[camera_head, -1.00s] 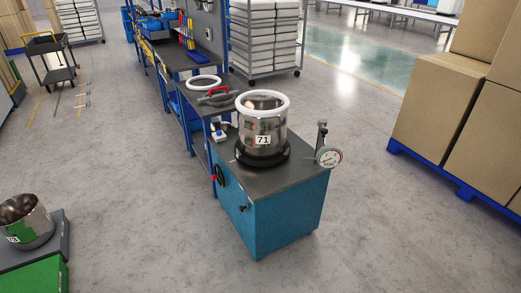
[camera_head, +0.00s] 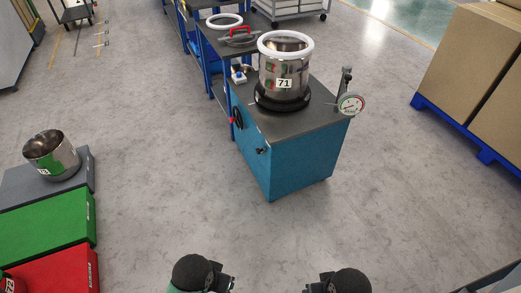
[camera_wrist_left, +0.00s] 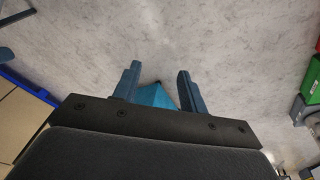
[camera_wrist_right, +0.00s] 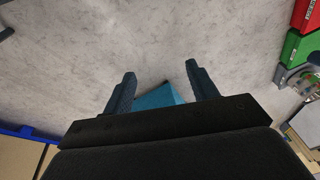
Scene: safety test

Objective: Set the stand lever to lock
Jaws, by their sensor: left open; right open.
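A teal stand (camera_head: 290,160) with a dark top carries a steel pot (camera_head: 283,75) labelled 71, with a white rim, on a black ring base. On its left side are a black round part with a red tip (camera_head: 237,118) and a small black handle (camera_head: 262,150). I cannot tell which is the lever or how it is set. My left gripper (camera_wrist_left: 158,70) and right gripper (camera_wrist_right: 160,69) are open and empty, apart from the stand. Part of the teal stand shows beyond the fingers in both wrist views. In the head view, my arm ends show low in front.
A round gauge (camera_head: 351,105) sticks out at the stand's right corner. A workbench (camera_head: 225,45) with a white ring and a red-handled lid adjoins the back. Coloured blocks (camera_head: 45,225) stand at left, boxes on a blue pallet (camera_head: 465,130) at right. Floor before the stand is clear.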

